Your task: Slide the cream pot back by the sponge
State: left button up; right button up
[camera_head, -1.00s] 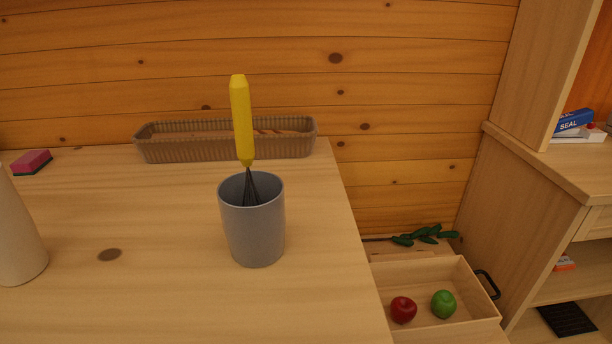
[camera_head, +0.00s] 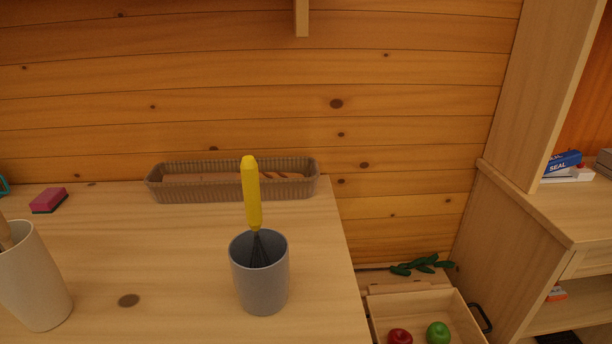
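The cream pot (camera_head: 36,282) stands on the table at the lower left, with the end of a wooden utensil (camera_head: 5,235) showing in it at the picture's edge. The pink sponge (camera_head: 48,199) with a dark underside lies behind the pot, near the table's back edge. Bare tabletop lies between the pot and the sponge. Neither of my grippers shows in the head view.
A grey pot (camera_head: 259,283) holding a yellow-handled whisk (camera_head: 251,194) stands near the table's right edge. A brown ribbed basket (camera_head: 170,190) with bread stands at the back against the log wall.

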aim_at(33, 289)
jog(key=k+j+z, duration=0.15)
jog(key=z, duration=0.35)
jog(key=j+u, duration=0.15)
jog(key=u, duration=0.35)
jog(key=j+u, duration=0.2)
jog(key=u, duration=0.3)
jog(key=j+u, duration=0.15)
jog(key=u, duration=0.35)
jog(key=k+j+z, duration=0.1)
jog(key=j+z, duration=0.3)
jog(key=j, duration=0.1)
